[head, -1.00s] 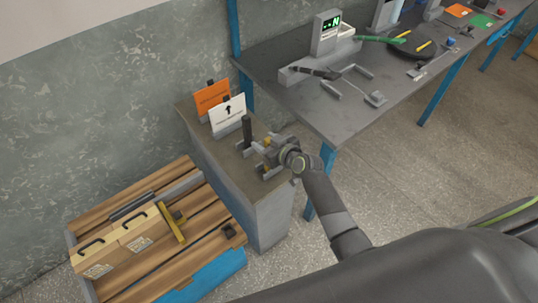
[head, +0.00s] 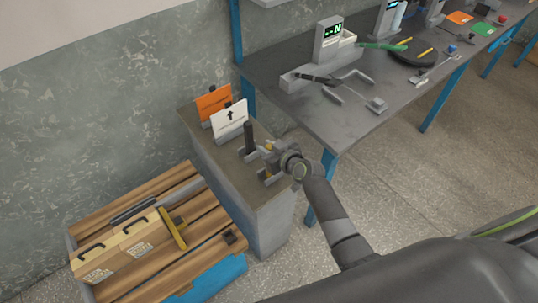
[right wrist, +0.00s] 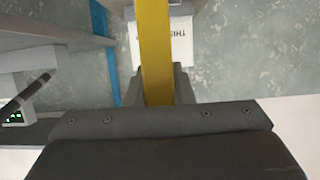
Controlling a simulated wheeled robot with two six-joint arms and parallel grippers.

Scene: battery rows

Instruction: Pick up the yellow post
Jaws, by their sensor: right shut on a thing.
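The yellow post (right wrist: 156,50) runs from the top of the right wrist view down between my right gripper's fingers (right wrist: 157,86). In the head view only a small yellow bit of the post (head: 269,146) shows; the gripper hides most of it. My right gripper (head: 266,161) is shut on the post, over the grey cabinet top (head: 205,133). I cannot tell whether the post's lower end touches the cabinet. My left gripper is not in view.
A dark upright post (head: 249,138) stands close beside the gripper. A white arrow sign (head: 230,121) and an orange sign (head: 213,102) stand behind. A wooden pallet (head: 205,239) with boxes lies lower left. A grey workbench (head: 350,120) stands to the right.

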